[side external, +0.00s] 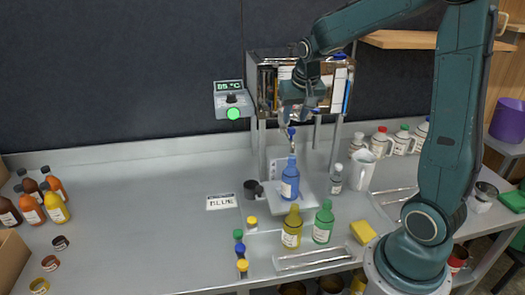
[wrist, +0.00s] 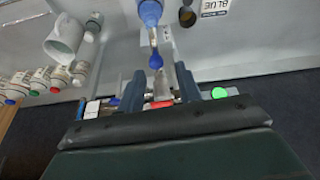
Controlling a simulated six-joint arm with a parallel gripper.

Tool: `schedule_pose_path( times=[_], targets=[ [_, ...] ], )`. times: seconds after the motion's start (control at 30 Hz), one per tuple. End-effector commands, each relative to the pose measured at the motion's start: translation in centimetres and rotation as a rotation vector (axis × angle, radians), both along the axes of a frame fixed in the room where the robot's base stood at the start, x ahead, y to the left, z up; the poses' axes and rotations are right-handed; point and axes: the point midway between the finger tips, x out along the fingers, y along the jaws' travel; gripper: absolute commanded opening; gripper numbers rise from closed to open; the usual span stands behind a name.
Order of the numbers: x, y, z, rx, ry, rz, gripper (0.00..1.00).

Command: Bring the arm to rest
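My arm reaches over the bench from the right. My gripper (side external: 291,112) hangs in front of the evaporator (side external: 262,75), above the blue bottle (side external: 290,184). In the wrist view the two fingers of my gripper (wrist: 160,80) stand apart, with nothing clearly held between them. The evaporator's blue-tipped spout (side external: 291,132) is just below the gripper and above the blue bottle. The bottle stands upright on a white base plate (side external: 312,192); in the wrist view its top (wrist: 150,12) shows at the upper edge.
A readout (side external: 229,86) shows 85 °C above a lit green button (side external: 233,114). A "BLUE" card (side external: 221,202) and a dark cup (side external: 252,188) lie left of the base. A white mug (side external: 361,170), green bottle (side external: 323,222) and yellow bottle (side external: 292,228) stand nearby.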

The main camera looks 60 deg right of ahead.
Motion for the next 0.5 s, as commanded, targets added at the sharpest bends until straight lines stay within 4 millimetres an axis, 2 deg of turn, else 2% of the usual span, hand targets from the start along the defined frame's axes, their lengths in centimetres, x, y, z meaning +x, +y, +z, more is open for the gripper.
schedule_pose_path(
  times=[0.27,0.5],
  targets=[
    [-3.1,5.2,3.4,-0.008,-0.032,0.147,0.35],
    [-7.1,9.7,5.5,-0.017,-0.058,0.292,0.35]
  ],
)
